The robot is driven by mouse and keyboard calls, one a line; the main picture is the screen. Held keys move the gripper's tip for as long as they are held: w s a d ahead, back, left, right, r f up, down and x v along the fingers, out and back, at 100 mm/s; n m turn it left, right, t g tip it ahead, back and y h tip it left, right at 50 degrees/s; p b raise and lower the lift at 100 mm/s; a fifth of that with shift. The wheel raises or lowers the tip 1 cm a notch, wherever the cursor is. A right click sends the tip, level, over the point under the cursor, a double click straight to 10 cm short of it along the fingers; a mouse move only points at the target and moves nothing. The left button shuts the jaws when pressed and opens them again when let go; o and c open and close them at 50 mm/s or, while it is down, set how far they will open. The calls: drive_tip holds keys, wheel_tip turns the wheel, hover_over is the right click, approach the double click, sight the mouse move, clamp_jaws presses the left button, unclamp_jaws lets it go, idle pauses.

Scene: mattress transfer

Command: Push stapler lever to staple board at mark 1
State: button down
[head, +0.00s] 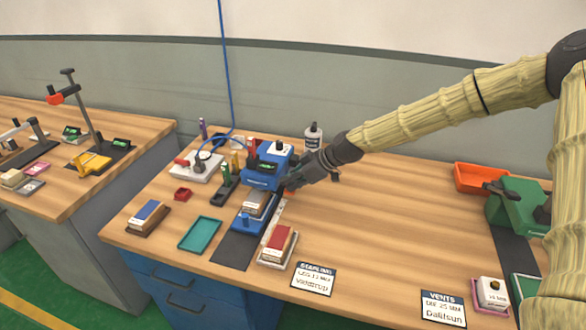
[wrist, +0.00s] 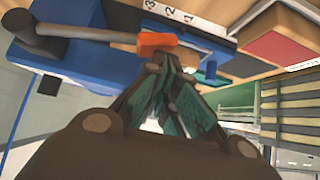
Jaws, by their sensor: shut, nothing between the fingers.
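The blue stapler (head: 262,178) stands on the bench, left of centre in the head view; its blue body (wrist: 70,65) fills the upper left of the wrist view. Its lever (wrist: 75,32) is a grey rod ending in an orange tip (wrist: 157,42). A board (head: 256,203) with a pale top lies on the blue bed in front of the stapler. A white strip with numbered marks (wrist: 178,15) shows in the wrist view. My gripper (head: 288,187) is shut and empty, at the stapler's right side. In the wrist view its fingertips (wrist: 160,60) are at the orange tip; contact is unclear.
A red-topped block (head: 280,240) stands in front of the stapler. A teal tray (head: 200,234) and a blue-topped block (head: 148,213) are to its left. An orange bin (head: 480,178) and green machine (head: 520,208) are at right. The bench middle right is clear.

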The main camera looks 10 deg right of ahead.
drive_tip(key=shift+s+f, duration=0.2)
drive_tip(key=shift+f, duration=0.1)
drive_tip(key=s+d+r, duration=0.2)
drive_tip(key=s+r, duration=0.1)
drive_tip(key=r, duration=0.2)
drive_tip(key=s+d+r, duration=0.2)
drive_tip(key=r, duration=0.4)
drive_tip(key=shift+s+d, duration=0.35)
drive_tip(key=shift+s, duration=0.05)
drive_tip(key=shift+r, duration=0.1)
idle(0.3)
